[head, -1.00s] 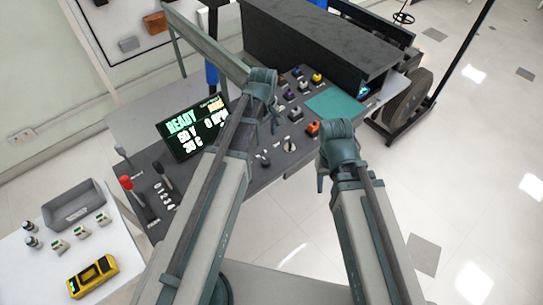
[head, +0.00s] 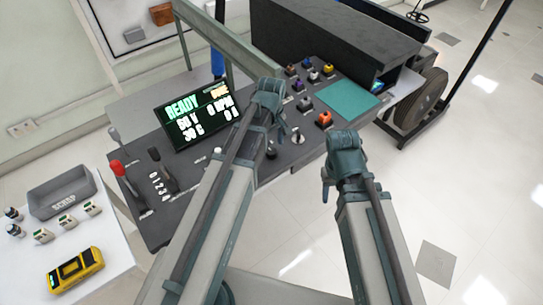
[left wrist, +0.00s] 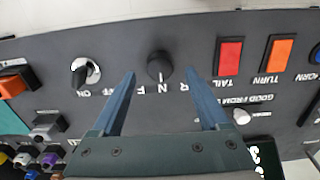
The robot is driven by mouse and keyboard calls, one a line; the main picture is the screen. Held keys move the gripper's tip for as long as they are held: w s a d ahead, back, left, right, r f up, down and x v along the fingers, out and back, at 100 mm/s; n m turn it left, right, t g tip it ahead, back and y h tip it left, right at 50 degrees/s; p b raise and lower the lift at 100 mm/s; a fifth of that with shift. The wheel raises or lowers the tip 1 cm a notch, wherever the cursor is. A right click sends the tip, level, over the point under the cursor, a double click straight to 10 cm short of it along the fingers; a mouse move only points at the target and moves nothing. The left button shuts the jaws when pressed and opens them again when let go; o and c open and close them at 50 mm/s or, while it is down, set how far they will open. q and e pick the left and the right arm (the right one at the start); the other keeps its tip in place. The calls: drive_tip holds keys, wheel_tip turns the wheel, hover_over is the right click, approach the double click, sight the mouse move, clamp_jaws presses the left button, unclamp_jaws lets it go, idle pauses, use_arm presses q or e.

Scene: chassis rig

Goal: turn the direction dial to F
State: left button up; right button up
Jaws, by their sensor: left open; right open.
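The direction dial (left wrist: 160,66) is a black round knob on the grey panel in the left wrist view, which sees the panel upside down. The letters F, N and R lie beside it, with F on the left, and its pale mark points towards N. My left gripper (left wrist: 160,73) is open, its blue fingers apart on either side of the dial in the picture; touch cannot be judged. In the head view my left gripper (head: 272,122) is over the panel, and a dark knob (head: 271,151) there seems to be the dial. My right gripper (head: 326,188) is off the panel's front edge.
An OFF/ON switch (left wrist: 86,71), a red TAIL switch (left wrist: 229,57) and an orange TURN switch (left wrist: 276,58) flank the dial. In the head view a lit READY screen (head: 192,118), a red-topped lever (head: 117,168) and an orange button (head: 324,119) stand on the console.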

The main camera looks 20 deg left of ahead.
sight(272, 151)
use_arm(q)
wheel_tip(272, 151, down, 3)
drive_tip(key=shift+f+b, duration=0.15)
drive_tip(key=shift+b, duration=0.95)
use_arm(e)
wheel_tip(272, 151, down, 3)
drive_tip(key=shift+f, duration=0.15)
use_arm(q)
clamp_jaws()
